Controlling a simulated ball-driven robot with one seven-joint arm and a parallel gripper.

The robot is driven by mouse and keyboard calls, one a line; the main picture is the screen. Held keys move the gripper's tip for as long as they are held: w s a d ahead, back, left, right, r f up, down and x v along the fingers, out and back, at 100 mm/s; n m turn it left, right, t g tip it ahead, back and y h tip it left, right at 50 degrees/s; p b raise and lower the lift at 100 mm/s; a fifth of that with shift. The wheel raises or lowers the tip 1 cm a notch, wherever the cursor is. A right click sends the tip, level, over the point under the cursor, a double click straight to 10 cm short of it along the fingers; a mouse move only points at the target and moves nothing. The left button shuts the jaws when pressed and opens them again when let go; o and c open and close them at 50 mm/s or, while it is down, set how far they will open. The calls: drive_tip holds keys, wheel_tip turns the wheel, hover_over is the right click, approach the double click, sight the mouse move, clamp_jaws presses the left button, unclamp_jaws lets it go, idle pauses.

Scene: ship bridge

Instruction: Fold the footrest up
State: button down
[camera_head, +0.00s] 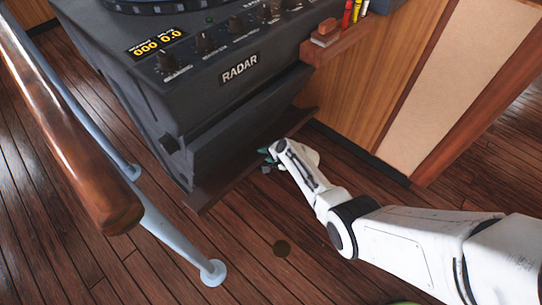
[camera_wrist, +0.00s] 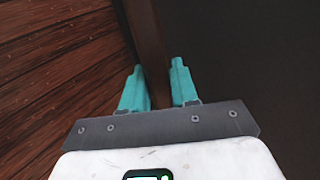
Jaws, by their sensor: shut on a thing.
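The footrest (camera_head: 222,185) is a dark brown wooden board along the lower front of the grey radar console (camera_head: 240,72). It sticks out low over the floor, looking roughly level. My gripper (camera_head: 267,157) reaches it from the right and is shut on its front edge, right of the board's middle. In the wrist view, the footrest (camera_wrist: 147,35) runs as a brown strip between the two teal fingers of my gripper (camera_wrist: 157,68). The fingers hide part of the board, and its hinge does not show.
A wooden handrail (camera_head: 85,150) on blue-grey posts (camera_head: 180,240) stands left of the console. A wood-panelled cabinet (camera_head: 375,70) with a small shelf (camera_head: 325,45) adjoins on the right.

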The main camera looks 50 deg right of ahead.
drive_tip(key=shift+w+r+p, duration=0.2)
drive_tip(key=shift+w+r, duration=0.8)
drive_tip(key=shift+w, duration=0.2)
drive_tip(key=shift+w+r+p, duration=0.15)
drive_tip(key=shift+w+r, duration=0.85)
drive_tip(key=shift+w, duration=0.2)
drive_tip(key=c, duration=1)
unclamp_jaws()
drive_tip(key=shift+f, duration=0.15)
drive_tip(key=shift+o, duration=0.2)
drive_tip(key=shift+s, duration=0.2)
drive_tip(key=p+v, duration=0.6)
drive_tip(key=v, duration=0.4)
drive_tip(key=shift+s, duration=0.25)
